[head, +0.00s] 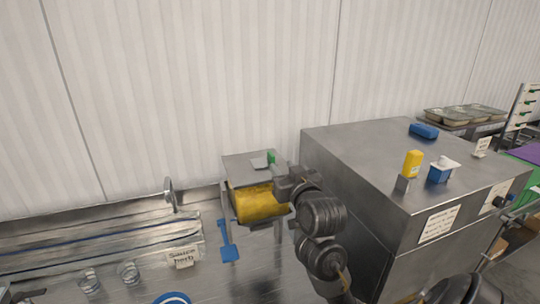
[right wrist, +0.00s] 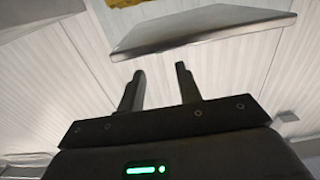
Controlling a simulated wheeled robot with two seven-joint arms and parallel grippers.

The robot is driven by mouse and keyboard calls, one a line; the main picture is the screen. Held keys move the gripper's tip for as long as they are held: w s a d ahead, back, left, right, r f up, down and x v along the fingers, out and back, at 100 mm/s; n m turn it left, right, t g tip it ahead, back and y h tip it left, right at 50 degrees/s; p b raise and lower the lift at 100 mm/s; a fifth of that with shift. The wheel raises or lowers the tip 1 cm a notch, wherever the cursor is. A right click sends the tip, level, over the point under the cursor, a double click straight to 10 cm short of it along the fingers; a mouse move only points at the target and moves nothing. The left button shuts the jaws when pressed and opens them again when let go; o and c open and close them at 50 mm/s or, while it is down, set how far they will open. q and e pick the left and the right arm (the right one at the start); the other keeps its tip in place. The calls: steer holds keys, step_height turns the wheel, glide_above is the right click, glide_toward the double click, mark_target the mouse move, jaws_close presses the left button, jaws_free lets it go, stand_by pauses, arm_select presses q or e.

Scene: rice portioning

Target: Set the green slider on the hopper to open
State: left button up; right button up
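The hopper (head: 240,168) is a metal box-like stand with a grey top and a yellow drum-like part (head: 257,204) below it. The small green slider (head: 271,158) shows at the right side of its top. My right gripper (head: 281,178) is at the hopper's right side, just below the green slider; contact cannot be told. In the right wrist view its two fingers (right wrist: 159,72) are apart with nothing between them, below a metal plate (right wrist: 205,36). The green slider does not show in that view.
A large steel cabinet (head: 390,152) stands right of the hopper, with a yellow bottle (head: 412,164) and a blue container (head: 438,174) on top. A blue scoop-like tool (head: 229,252) lies left of the hopper. A sauce sign (head: 184,257) stands on the counter.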

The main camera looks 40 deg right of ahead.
mark_target(272, 154)
steer(key=x, duration=0.5)
steer(key=shift+p, duration=0.3)
steer(key=p+x, duration=0.2)
steer(key=x, duration=0.1)
steer(key=shift+w+d, duration=0.2)
steer(key=shift+w, duration=0.1)
steer(key=shift+w+d, duration=0.1)
steer(key=shift+w, duration=0.35)
steer(key=shift+w+f, duration=0.15)
steer(key=shift+w, duration=0.1)
steer(key=shift+c, duration=0.4)
steer(key=shift+s, duration=0.1)
jaws_close()
